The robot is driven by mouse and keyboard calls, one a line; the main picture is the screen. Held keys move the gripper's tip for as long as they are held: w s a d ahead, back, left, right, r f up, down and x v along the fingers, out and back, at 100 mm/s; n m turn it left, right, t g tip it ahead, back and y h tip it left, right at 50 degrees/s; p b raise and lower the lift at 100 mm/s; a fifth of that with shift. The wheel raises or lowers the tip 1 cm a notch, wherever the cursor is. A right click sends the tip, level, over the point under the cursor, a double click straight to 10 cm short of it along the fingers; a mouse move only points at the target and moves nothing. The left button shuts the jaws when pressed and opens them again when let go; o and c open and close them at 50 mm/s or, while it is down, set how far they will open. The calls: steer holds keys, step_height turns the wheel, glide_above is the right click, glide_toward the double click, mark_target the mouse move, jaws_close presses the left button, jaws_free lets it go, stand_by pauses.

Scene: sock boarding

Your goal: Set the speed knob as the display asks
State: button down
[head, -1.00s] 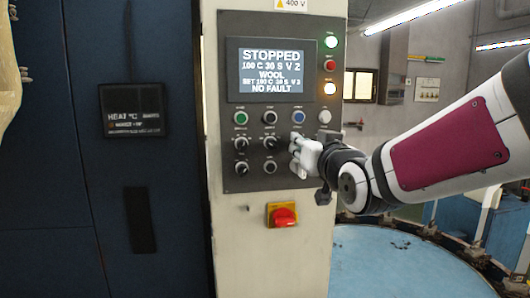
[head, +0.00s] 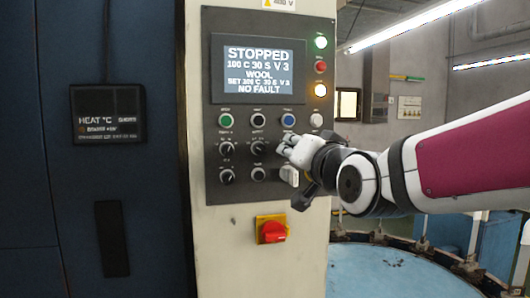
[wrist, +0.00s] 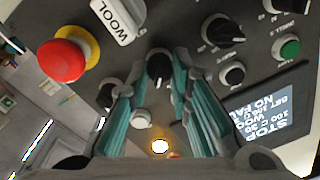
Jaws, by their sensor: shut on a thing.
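The display (head: 258,70) on the grey control panel reads STOPPED, 100 C 30 S V 3, WOOL, a SET line that ends in V 3, and NO FAULT. It also shows upside down in the wrist view (wrist: 268,112). My gripper (head: 287,150) is at the right side of the knob rows and hides the speed knob in the head view. In the wrist view my gripper's fingers (wrist: 160,72) close on both sides of the black speed knob (wrist: 158,64), which has a white pointer line.
A white WOOL selector (head: 290,176) sits just below my gripper. Other black knobs (head: 227,149) and push buttons (head: 225,120) lie to the left and above. A red switch on a yellow plate (head: 272,230) is lower down. A round blue tabletop (head: 375,268) stands below my arm.

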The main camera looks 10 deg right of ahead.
steer(key=c, duration=1.4)
jaws_free()
steer(key=shift+c, duration=0.2)
steer(key=s, duration=1.2)
steer(key=shift+d+f, duration=0.15)
steer(key=shift+f, duration=0.05)
steer(key=s+f+n+g, duration=0.3)
steer(key=s+f+g, duration=0.3)
steer(key=f, duration=0.4)
steer(key=s+f+n+g, duration=0.2)
steer(key=s+f+g, duration=0.5)
steer(key=f, duration=0.4)
steer(key=shift+s+f+n+h, duration=0.2)
steer(key=shift+s+n+h, duration=0.1)
steer(key=shift+s+n, duration=0.15)
